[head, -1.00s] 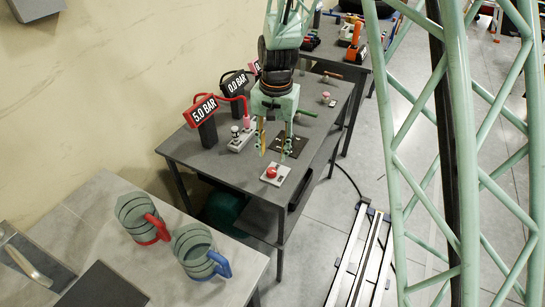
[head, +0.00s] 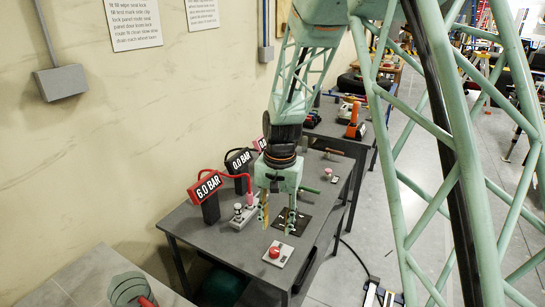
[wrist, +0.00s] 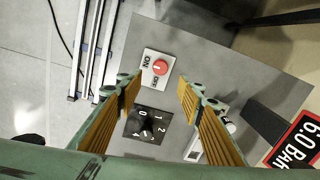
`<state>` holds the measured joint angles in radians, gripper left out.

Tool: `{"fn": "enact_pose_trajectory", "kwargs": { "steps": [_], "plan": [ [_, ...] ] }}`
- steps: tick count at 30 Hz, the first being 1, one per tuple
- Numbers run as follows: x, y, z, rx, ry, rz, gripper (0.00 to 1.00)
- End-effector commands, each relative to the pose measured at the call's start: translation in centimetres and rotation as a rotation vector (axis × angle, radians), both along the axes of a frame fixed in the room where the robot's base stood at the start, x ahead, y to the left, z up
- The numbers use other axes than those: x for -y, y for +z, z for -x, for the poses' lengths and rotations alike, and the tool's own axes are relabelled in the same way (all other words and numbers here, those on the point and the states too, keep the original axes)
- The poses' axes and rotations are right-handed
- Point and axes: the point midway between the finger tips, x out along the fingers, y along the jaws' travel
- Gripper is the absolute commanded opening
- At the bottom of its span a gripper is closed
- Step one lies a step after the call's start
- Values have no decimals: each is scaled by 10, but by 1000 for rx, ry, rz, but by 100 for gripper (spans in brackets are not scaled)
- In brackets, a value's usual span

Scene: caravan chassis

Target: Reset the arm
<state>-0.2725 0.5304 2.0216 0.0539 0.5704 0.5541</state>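My gripper (head: 277,218) hangs from my green lattice arm above the grey workbench (head: 200,238). Its two yellow-padded fingers are spread apart with nothing between them. In the wrist view, my gripper (wrist: 160,92) is open above the bench. A red button (wrist: 160,67) on a white ON/OFF plate lies beyond the fingertips; it also shows in the head view (head: 274,252). A black dial plate (wrist: 148,127) with numbers lies below the fingers.
A display reading 6.0 BAR (head: 207,188) and one reading 0.0 BAR (head: 239,161) stand on the bench, left of my gripper. A white valve block (head: 242,215) is close beside it. Orange tools (head: 354,125) sit on a farther bench.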

Motion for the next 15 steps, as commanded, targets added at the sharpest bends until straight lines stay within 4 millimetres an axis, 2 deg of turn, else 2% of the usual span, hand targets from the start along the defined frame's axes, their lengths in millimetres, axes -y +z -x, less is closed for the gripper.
{"fn": "enact_pose_trajectory", "kwargs": {
  "steps": [8, 15],
  "plan": [
    [7, 18, 6, 10, 8, -2, 35],
    [23, 54, 20, 32, 27, -5, 35]
  ]
}}
